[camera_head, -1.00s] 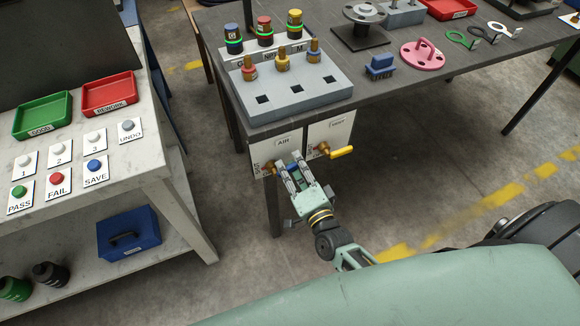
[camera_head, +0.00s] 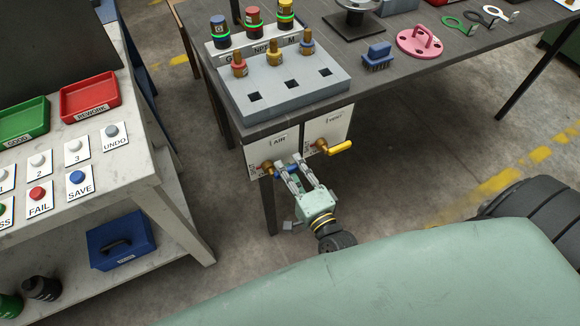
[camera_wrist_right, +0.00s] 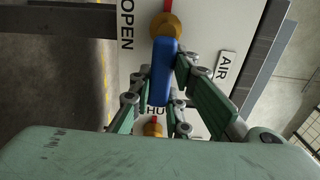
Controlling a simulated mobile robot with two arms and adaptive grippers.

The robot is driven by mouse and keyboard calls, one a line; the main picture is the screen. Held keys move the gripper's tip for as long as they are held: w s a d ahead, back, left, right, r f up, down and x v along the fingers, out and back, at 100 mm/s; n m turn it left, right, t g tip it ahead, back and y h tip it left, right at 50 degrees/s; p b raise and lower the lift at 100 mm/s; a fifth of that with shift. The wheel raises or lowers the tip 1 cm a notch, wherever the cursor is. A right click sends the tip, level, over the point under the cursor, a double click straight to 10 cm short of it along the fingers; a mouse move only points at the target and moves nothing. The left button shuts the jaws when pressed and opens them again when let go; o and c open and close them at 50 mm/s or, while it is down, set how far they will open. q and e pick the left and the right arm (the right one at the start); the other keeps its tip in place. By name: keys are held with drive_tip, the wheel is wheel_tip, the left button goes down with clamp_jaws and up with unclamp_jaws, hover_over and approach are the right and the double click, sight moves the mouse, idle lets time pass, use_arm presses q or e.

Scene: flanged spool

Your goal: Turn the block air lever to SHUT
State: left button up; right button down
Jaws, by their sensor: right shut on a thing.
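The blue air lever (camera_wrist_right: 161,75) extends from its brass hub (camera_wrist_right: 166,26) on a white panel. In the wrist view it runs from the hub down to a label showing "HU", whose other letters are hidden. An OPEN label (camera_wrist_right: 126,25) is left of the hub and the AIR label (camera_wrist_right: 226,66) is right. My right gripper (camera_head: 295,164) is shut on the lever, one finger on each side. In the head view the lever is mostly hidden by the fingers, below the AIR label. My left gripper is in no view.
Right of the air panel is the vent panel with a yellow lever (camera_head: 340,148). Above them, a dark table (camera_head: 400,70) carries a grey block (camera_head: 290,90) with brass fittings. A white bench (camera_head: 130,175) with buttons stands at left. Open floor lies right of my arm.

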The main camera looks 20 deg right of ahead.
drive_tip(key=shift+f, duration=0.1)
drive_tip(key=c, duration=1.6)
unclamp_jaws()
drive_tip(key=shift+c, duration=0.2)
drive_tip(key=s, duration=1.2)
drive_tip(key=shift+d, duration=0.15)
